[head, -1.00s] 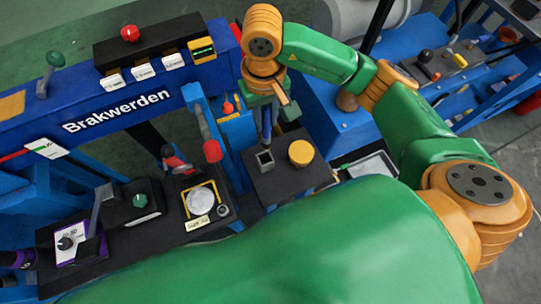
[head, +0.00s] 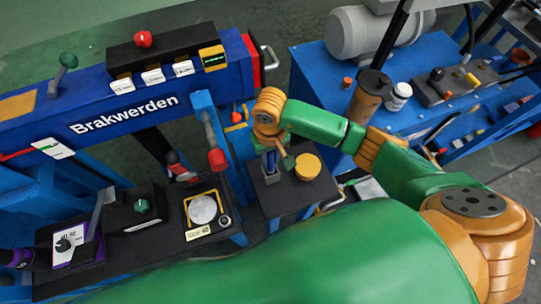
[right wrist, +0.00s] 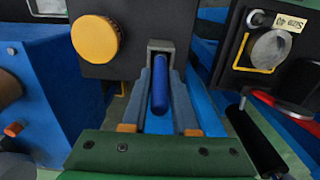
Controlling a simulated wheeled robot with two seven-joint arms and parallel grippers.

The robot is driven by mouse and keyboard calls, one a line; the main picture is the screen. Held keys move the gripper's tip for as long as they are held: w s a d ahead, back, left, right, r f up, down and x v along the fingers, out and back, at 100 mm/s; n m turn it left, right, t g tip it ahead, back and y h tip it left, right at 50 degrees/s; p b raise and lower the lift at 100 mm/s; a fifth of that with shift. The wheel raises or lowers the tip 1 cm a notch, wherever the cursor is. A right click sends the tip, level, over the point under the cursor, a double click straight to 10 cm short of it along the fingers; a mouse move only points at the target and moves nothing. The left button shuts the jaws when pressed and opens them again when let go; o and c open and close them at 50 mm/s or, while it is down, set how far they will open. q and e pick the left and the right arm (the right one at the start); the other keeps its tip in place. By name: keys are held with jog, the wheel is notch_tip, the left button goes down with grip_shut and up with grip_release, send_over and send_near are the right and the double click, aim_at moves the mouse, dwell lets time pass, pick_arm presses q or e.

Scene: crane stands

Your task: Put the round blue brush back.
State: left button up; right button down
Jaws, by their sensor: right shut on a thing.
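The round blue brush (right wrist: 160,88) is a slim blue rod between the two fingers of my right gripper (right wrist: 158,100). It also shows as a small blue piece (head: 270,160) below my right gripper (head: 272,155) in the head view. The gripper is shut on it. A square grey holder (right wrist: 160,47) stands on the dark block, and the brush's far end is at its opening. The holder (head: 272,183) is partly covered by the gripper in the head view. I cannot tell how deep the brush is in it. My left gripper is not in view.
A round yellow cap (head: 307,166) sits on the dark block (head: 293,198) beside the holder. A blue post with a red-tipped lever (head: 217,160) stands close on the left. A brown cup (head: 369,97) and a white jar (head: 397,96) stand on the blue bench behind my arm.

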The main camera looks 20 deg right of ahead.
jog(key=c, duration=0.7)
grip_release()
jog(key=shift+r, duration=0.1)
jog(key=shift+r+p, duration=0.3)
jog(key=shift+r, duration=0.05)
notch_tip(320, 180, up, 12)
jog(key=shift+a+f+b, duration=0.1)
jog(key=shift+f+b, duration=0.15)
jog(key=shift+b, duration=0.25)
jog(key=shift+f, duration=0.1)
